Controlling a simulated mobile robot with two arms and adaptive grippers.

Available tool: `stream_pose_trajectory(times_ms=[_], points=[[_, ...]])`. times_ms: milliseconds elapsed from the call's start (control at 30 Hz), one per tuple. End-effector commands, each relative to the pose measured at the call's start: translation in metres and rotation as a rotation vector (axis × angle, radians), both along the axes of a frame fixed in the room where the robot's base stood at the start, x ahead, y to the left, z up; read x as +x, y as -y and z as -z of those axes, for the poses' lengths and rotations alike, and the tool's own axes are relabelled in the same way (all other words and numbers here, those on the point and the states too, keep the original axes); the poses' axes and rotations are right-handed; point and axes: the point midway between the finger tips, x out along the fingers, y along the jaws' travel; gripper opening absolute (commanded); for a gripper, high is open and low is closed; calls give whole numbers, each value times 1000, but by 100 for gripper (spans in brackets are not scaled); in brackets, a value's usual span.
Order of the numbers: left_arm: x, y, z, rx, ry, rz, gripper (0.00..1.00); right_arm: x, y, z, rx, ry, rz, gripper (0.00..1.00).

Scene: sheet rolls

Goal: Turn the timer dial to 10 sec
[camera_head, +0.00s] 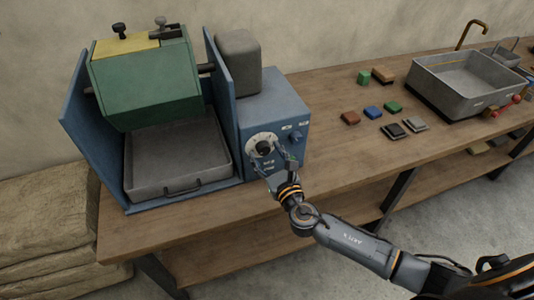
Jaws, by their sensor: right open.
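The timer dial (264,148) has a black knob on a pale round plate, on the front of the blue control box (278,108). The dial's setting is too small to read. My right gripper (269,164) is open in front of the box, with its fingers at the dial's lower edge. I cannot tell whether the fingers touch the knob. The gripper hides part of the lower panel. My left gripper is not in view.
A green drum (150,85) hangs in a blue frame above a grey tray (180,158). A grey sink basin (468,80) stands at the right. Several small coloured blocks lie between.

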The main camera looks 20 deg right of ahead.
Motion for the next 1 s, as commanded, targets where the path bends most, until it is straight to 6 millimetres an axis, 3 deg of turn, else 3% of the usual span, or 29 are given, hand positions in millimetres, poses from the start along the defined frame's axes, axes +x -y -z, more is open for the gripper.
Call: stream_pose_trajectory(times_ms=[100, 367, 733, 1000], points=[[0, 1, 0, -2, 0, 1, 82, 0, 0, 0, 0, 0, 0, 59], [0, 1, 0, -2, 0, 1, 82, 0, 0, 0, 0, 0, 0, 6], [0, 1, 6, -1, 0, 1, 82, -1, 0, 1, 55, -1, 0, 4], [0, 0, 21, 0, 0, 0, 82, 0, 0, 3, 238, -6, 0, 4]])
